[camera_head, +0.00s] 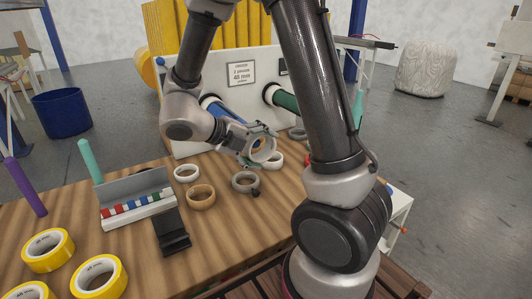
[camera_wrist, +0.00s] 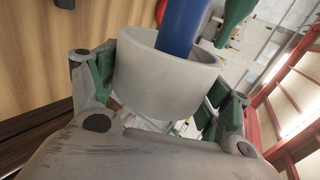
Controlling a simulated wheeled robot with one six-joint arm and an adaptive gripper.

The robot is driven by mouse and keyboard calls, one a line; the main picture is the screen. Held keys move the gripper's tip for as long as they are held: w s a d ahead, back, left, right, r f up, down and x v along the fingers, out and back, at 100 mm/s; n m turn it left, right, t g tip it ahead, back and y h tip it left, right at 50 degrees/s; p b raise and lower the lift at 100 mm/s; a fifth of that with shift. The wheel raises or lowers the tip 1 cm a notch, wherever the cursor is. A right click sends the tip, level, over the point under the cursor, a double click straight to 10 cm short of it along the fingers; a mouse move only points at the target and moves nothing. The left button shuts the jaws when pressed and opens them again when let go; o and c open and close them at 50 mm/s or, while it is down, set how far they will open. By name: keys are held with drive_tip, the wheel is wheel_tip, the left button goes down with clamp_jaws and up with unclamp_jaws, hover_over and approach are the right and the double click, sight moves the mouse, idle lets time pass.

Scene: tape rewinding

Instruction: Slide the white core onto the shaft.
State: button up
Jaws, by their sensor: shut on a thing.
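My gripper (camera_head: 262,150) is shut on a white core (camera_wrist: 165,82), a short, wide pale ring, held above the table in front of the panel. In the wrist view the gripper's green-padded fingers (camera_wrist: 158,85) press on opposite sides of the core. The blue shaft (camera_head: 221,109) sticks out of the white panel, angled down toward my gripper. In the wrist view the blue shaft (camera_wrist: 183,24) overlaps the core's opening and crosses its far rim. How deep its end sits inside the core I cannot tell.
A green shaft (camera_head: 285,100) projects from the panel (camera_head: 190,136) to the right. A white ring (camera_head: 187,173), a tan ring (camera_head: 201,197) and a grey ring (camera_head: 245,182) lie on the wooden table (camera_head: 222,236). Yellow tape rolls (camera_head: 48,250) lie at front left.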

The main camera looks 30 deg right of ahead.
sight(212, 110)
drive_tip(key=w, duration=2.5)
drive_tip(key=shift+w, duration=1.15)
drive_tip(key=shift+w, duration=0.15)
drive_tip(key=shift+w, duration=0.3)
drive_tip(key=shift+w+r, duration=0.15)
drive_tip(key=shift+w, duration=0.1)
drive_tip(key=shift+d, duration=0.1)
drive_tip(key=o, duration=1)
drive_tip(key=shift+o, duration=0.2)
